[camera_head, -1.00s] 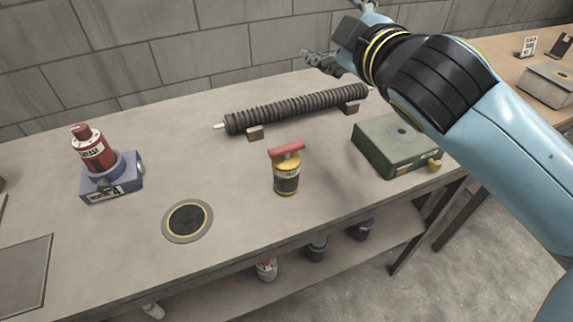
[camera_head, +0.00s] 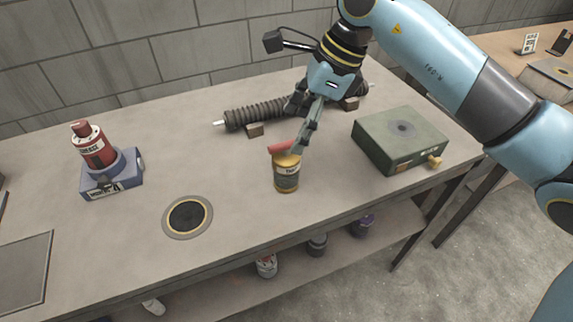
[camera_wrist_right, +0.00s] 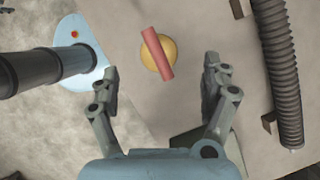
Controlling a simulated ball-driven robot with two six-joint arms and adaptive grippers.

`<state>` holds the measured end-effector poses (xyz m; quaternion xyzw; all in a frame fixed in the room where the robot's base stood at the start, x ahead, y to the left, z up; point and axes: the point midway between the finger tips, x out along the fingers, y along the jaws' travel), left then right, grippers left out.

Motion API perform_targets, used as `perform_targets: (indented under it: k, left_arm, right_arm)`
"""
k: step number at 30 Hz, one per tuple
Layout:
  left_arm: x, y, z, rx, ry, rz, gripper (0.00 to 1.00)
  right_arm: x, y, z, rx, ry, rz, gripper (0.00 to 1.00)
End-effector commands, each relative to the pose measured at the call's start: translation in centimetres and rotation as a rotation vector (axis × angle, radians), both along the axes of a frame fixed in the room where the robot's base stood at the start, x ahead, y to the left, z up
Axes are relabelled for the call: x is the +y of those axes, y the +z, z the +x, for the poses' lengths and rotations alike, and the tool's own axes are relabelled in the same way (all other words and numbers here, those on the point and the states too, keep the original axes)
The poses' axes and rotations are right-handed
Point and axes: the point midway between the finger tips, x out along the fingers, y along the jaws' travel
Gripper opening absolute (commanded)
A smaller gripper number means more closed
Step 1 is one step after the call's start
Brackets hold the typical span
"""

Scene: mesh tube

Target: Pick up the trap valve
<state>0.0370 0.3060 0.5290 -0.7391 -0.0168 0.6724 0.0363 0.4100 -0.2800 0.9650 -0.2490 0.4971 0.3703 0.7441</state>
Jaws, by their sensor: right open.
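The trap valve is most likely the yellow canister (camera_head: 286,174) with a dark label band and a red bar handle, upright on the bench. Its label is too small to read surely. In the right wrist view its red handle (camera_wrist_right: 157,53) lies across the round yellow top, ahead of and between the fingers. My right gripper (camera_head: 303,142) is open and empty, pointing down beside and just behind the canister's top. In the wrist view both fingers (camera_wrist_right: 161,76) are spread wide, and I see no contact. My left gripper is not in view.
A ribbed dark hose (camera_head: 262,113) lies on blocks behind the canister. A green box (camera_head: 400,142) with a round dark spot stands right. A red bottle (camera_head: 95,150) sits on a blue block (camera_head: 112,178) at left. A round ringed hole (camera_head: 187,216) is front left.

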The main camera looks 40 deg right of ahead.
Motion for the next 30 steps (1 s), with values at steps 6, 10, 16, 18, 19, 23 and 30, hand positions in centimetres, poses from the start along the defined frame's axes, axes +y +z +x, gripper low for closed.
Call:
perform_targets:
  k: [6, 10, 16, 18, 19, 23, 30]
  left_arm:
    - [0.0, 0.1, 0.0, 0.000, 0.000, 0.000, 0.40]
    - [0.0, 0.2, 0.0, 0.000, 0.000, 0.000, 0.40]
    - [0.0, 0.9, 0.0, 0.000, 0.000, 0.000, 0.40]
    - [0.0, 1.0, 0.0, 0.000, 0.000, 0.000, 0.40]
    - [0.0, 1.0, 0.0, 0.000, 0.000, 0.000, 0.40]
    - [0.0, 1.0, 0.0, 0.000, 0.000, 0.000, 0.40]
    - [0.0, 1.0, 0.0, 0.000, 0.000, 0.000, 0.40]
  right_arm:
    - [1.2, -3.4, 0.8, 0.004, -0.002, 0.005, 0.80]
    - [1.6, -4.4, 1.0, 0.003, 0.001, 0.002, 0.80]
    - [2.4, -6.7, 1.4, 0.006, -0.001, 0.005, 0.80]
    - [2.7, -7.8, 1.7, 0.004, -0.001, 0.006, 0.80]
    - [2.8, -8.2, 1.8, 0.003, -0.001, 0.005, 0.80]
    - [3.1, -9.2, 2.1, 0.002, -0.001, 0.004, 0.80]
    - [3.1, -9.4, 2.1, 0.001, 0.000, 0.003, 0.78]
